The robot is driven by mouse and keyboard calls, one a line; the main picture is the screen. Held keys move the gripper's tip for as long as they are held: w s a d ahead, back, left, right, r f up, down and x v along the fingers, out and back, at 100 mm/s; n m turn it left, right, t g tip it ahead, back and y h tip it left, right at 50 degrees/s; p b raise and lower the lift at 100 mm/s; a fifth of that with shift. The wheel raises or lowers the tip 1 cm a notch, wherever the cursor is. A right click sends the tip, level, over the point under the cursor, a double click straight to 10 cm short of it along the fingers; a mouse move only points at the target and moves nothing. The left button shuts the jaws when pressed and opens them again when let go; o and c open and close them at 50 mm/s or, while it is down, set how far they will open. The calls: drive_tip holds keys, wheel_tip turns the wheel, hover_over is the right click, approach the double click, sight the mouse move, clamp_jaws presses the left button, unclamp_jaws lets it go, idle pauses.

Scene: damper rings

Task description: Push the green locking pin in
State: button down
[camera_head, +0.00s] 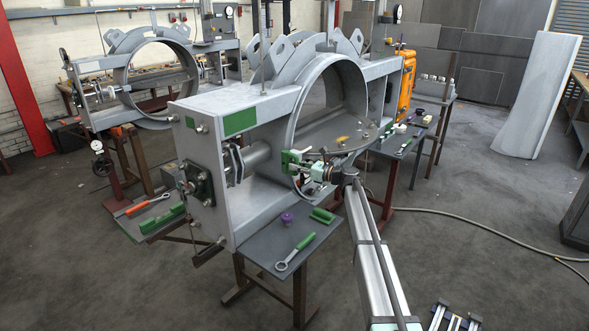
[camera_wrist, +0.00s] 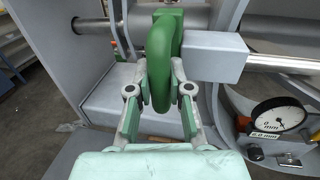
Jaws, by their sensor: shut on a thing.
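The green locking pin (camera_wrist: 160,60) has a thick ring-shaped handle and a green block behind its top. In the wrist view it stands upright in the middle, beside a grey square bar (camera_wrist: 213,58). My gripper (camera_wrist: 160,82) is shut on the ring handle, with one finger on each side. In the head view the green of the pin (camera_head: 290,157) shows at the lower left edge of the large damper ring (camera_head: 297,118). My gripper (camera_head: 308,168) is right at it there. How deep the pin sits is hidden.
A dial gauge (camera_wrist: 278,115) stands close to the right of my gripper. A grey side table (camera_head: 268,250) holds a green-handled wrench (camera_head: 295,252), a purple knob (camera_head: 287,219) and a green block (camera_head: 323,215). Open floor lies to the right.

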drive_tip(key=c, duration=1)
unclamp_jaws()
drive_tip(key=shift+w+d, duration=0.2)
drive_tip(key=shift+w, duration=0.15)
drive_tip(key=shift+c, duration=0.2)
drive_tip(key=shift+s, duration=0.15)
drive_tip(key=shift+s+d, duration=0.1)
drive_tip(key=shift+d, duration=0.05)
drive_tip(key=v, duration=1.1)
drive_tip(key=shift+d, duration=0.3)
